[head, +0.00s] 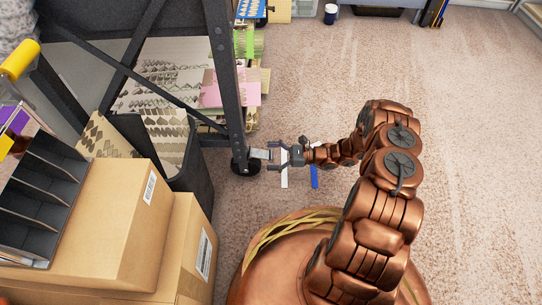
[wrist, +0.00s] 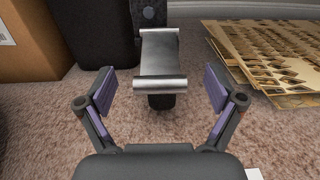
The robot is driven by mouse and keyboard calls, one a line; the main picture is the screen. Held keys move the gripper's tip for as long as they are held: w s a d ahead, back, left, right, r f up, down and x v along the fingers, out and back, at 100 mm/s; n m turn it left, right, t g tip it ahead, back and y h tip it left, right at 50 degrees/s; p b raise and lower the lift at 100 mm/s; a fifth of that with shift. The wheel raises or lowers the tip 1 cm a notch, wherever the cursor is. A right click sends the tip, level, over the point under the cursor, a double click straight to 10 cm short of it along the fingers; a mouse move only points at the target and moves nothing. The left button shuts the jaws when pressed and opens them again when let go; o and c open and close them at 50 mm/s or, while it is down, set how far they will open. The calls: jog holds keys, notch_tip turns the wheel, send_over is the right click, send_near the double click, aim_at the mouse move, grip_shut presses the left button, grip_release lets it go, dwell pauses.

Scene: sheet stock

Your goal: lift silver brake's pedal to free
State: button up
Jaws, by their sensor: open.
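The silver brake's pedal (wrist: 160,60) is a flat metal plate with rolled edges, sticking out from a dark caster at the foot of the black frame leg. In the head view the pedal (head: 260,154) shows just left of my gripper (head: 279,155). In the wrist view my gripper (wrist: 160,95) is open, its two purple-padded fingers apart on either side of the pedal's near end. The fingers do not visibly touch the pedal. The dark wheel (head: 243,165) is partly hidden behind the pedal in the wrist view.
Cardboard boxes (head: 115,230) and a dark bin (head: 190,165) stand left of the leg. Patterned sheets (wrist: 270,55) lie on the floor to the right in the wrist view. A blue strip (head: 314,177) lies under my arm. Carpet (head: 460,130) to the right is clear.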

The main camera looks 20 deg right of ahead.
jog(key=shift+c, duration=0.2)
jog(key=c, duration=1.7)
